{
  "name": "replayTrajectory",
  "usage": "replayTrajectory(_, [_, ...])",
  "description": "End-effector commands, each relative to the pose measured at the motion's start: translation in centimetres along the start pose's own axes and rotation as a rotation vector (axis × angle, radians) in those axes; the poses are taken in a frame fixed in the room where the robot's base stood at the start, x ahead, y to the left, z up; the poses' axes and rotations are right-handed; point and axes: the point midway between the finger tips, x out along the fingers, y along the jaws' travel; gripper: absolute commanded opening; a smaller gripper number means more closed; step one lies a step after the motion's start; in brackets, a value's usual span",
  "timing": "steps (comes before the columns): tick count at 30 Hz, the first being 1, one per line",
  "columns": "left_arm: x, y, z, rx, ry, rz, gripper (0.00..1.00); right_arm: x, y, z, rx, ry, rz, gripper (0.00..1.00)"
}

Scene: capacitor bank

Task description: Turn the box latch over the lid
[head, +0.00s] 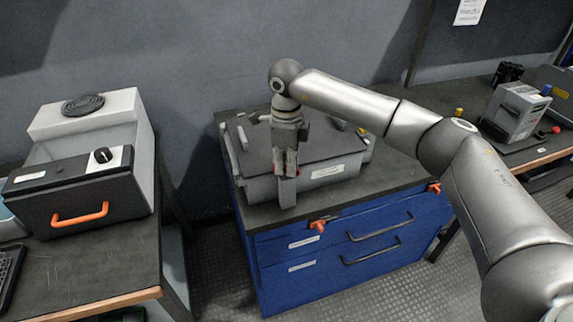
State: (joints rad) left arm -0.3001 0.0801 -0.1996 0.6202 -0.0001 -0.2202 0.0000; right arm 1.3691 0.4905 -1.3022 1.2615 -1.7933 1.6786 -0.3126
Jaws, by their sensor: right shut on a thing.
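The grey box (259,188) stands on a dark-topped blue cabinet in the middle of the head view. Its flat dark grey lid (322,140) lies on top and looks closed. My right gripper (286,173) points down at the front edge of the box, left of the middle. It is shut on the box latch (288,193), a grey upright piece at the box's front. The fingers hide the upper part of the latch, so its exact angle over the lid is hard to tell. My left gripper is not in view.
The blue cabinet (345,262) has drawers with dark handles and orange-red catches. A bench at left holds a device with an orange handle (81,214). A bench at right holds a grey instrument (515,112). My right arm reaches across from the right.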

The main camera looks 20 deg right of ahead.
Motion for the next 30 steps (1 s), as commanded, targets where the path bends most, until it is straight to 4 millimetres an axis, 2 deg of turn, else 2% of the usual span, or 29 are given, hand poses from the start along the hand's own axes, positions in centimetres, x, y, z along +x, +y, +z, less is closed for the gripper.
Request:
replayTrajectory(21, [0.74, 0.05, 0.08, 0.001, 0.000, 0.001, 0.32, -0.15, -0.09, 0.02, 0.676, -0.003, -0.002, 0.00])
replayTrajectory(30, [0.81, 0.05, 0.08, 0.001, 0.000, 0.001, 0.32, -0.19, -0.10, 0.03, 0.893, -0.004, -0.002, 0.00])
